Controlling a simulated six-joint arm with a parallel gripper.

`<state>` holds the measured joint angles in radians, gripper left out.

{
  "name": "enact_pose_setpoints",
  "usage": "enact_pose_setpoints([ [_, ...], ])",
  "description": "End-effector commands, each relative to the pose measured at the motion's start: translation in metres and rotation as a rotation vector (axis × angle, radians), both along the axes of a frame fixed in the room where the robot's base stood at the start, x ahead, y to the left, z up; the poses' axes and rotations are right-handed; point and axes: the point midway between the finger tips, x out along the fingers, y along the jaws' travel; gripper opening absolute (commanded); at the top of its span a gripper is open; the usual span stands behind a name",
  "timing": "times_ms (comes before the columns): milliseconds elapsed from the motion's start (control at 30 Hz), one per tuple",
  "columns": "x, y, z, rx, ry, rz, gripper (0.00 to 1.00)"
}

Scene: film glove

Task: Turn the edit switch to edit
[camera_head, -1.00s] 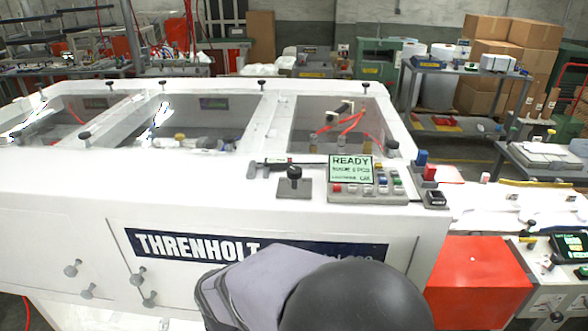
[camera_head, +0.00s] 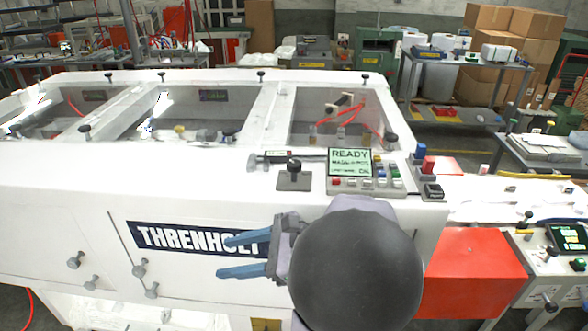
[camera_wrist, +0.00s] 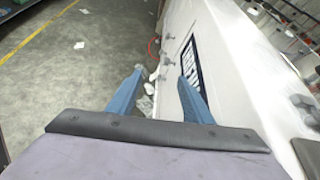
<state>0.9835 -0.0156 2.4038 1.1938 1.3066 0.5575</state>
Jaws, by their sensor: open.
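The control panel (camera_head: 385,186) sits on the top front edge of the white machine, with a lit screen (camera_head: 350,162) reading READY and several coloured buttons. Left of it a black knob (camera_head: 293,167) stands on a grey plate. Right of it is a small black switch box (camera_head: 432,191). No label is legible, so I cannot tell which one is the edit switch. My gripper (camera_head: 222,257) is open and empty, in front of the machine's front face, below and left of the knob, pointing left. In the wrist view my gripper (camera_wrist: 160,75) shows open blue fingers; no switch shows there.
The white machine (camera_head: 90,195) has round knobs (camera_head: 140,268) on its front. A caliper-like tool (camera_head: 278,156) lies left of the screen. Blue and red buttons (camera_head: 425,160) stand at the right corner. A red box (camera_head: 478,270) is at the right. Grey floor (camera_wrist: 75,80) is open.

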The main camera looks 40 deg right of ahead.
Motion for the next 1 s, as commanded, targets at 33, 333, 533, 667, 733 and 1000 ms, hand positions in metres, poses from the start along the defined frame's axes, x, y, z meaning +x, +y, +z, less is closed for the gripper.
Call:
enact_pose_setpoints([
  [33, 0.005, -0.031, 0.022, 0.081, -0.047, -0.131, 0.46],
  [333, -0.006, -0.172, 0.095, 0.349, -0.31, -0.607, 0.46],
  [533, -0.013, -0.208, 0.103, 0.367, -0.354, -0.709, 0.46],
  [667, -0.013, -0.21, 0.105, 0.369, -0.358, -0.716, 0.46],
  [733, -0.011, -0.21, 0.105, 0.368, -0.357, -0.714, 0.46],
  [1000, 0.016, -0.208, 0.107, 0.368, -0.354, -0.711, 0.46],
])
